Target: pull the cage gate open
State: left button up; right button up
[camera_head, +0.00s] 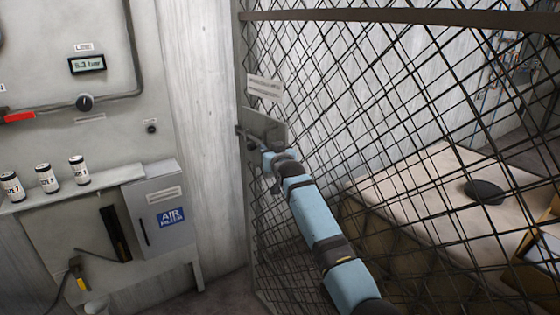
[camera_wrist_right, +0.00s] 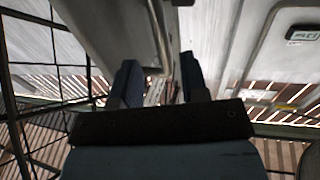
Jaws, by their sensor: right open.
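The cage gate (camera_head: 400,16) is dark wire mesh in a metal frame and fills the right half of the head view. A grey latch plate (camera_head: 265,126) sits on its left edge, with small dark hardware beside it. My right gripper (camera_head: 268,160) is just below this plate at the gate's edge, seen from behind and partly hidden by my wrist. In the right wrist view its two fingers (camera_wrist_right: 158,75) stand apart, with a narrow metal bar (camera_wrist_right: 160,38) showing between and beyond them. I cannot tell whether they touch it. My left gripper is out of view.
A grey wall panel with a pressure display (camera_head: 87,65) stands at the left. Below it are a shelf with small canisters (camera_head: 47,178) and an air filter box (camera_head: 160,212). Behind the mesh, a pale tabletop (camera_head: 420,190) holds a dark round object (camera_head: 484,191).

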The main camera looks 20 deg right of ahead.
jog(key=s, duration=0.8)
jog(key=shift+s+d, duration=0.2)
jog(key=shift+d, duration=0.05)
jog(key=s+a+f+n+g+p, duration=0.1)
jog(key=s+f+g+p, duration=0.35)
jog(key=s+f, duration=1.5)
jog(key=s+a+f+g+y+p, duration=0.1)
jog(key=s+f+p, duration=0.1)
jog(key=s, duration=1.3)
jog(key=s+a+f+n+g+y+p, duration=0.1)
jog(key=s+a+f+p, duration=0.1)
jog(key=s, duration=1.3)
jog(key=f+p, duration=0.1)
jog(key=p, duration=0.1)
jog(key=shift+a+p, duration=0.15)
jog(key=shift+p, duration=0.2)
jog(key=shift+w+f+g, duration=0.1)
jog(key=shift+g, duration=0.15)
